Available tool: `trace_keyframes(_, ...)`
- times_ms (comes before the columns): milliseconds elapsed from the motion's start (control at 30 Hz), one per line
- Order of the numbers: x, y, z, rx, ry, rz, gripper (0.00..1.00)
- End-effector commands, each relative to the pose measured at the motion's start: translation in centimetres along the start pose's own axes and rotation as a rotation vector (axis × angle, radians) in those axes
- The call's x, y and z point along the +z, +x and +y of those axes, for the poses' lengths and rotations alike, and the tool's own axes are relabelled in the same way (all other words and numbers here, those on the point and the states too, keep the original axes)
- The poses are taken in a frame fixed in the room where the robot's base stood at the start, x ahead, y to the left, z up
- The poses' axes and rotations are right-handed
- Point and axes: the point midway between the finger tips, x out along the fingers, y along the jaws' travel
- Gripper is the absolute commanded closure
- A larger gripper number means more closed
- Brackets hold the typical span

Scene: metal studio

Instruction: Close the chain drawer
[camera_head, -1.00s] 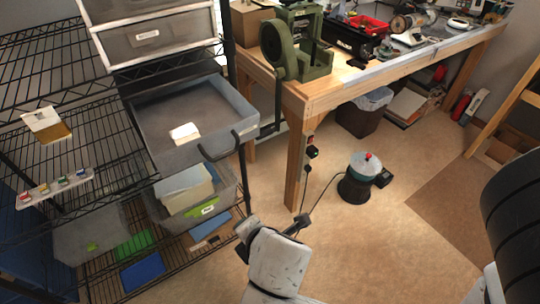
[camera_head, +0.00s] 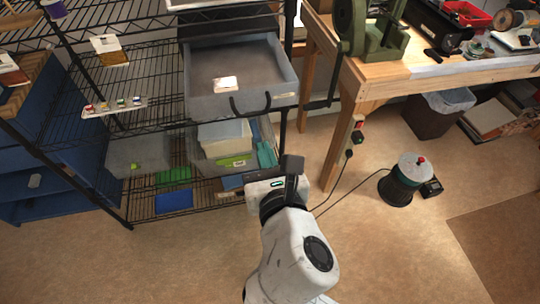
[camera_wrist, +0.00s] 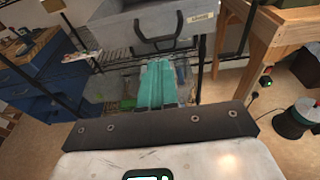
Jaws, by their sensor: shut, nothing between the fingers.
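The grey drawer (camera_head: 210,103) is pulled out of the wire shelf, with a black loop handle (camera_head: 251,110) on its front. A small white card (camera_head: 225,84) lies inside. The wrist view shows the drawer's front (camera_wrist: 110,32) from below, with a pale label (camera_wrist: 201,16) too small to read. My gripper (camera_head: 264,148) is shut and empty, its teal fingers (camera_wrist: 160,70) together. It appears below the drawer front and handle in both views. I see no contact with the drawer, but cannot tell the exact gap.
A lower bin (camera_head: 208,160) holding pale boxes is on the shelf behind my gripper. A wooden workbench (camera_head: 350,100) stands to the right, its leg near the drawer. A blue cabinet (camera_head: 45,180) is at the left. Open floor (camera_head: 180,260) lies in front.

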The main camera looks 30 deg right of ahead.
Motion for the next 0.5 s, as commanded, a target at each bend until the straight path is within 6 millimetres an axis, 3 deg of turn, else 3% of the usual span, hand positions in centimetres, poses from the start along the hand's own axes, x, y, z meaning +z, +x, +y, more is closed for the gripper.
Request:
trace_keyframes(300, 0.1, 6.3, -0.1, -0.004, 0.004, 0.001, 1.00)
trace_keyframes(500, 0.0, 9.0, -0.1, -0.002, 0.003, 0.002, 1.00)
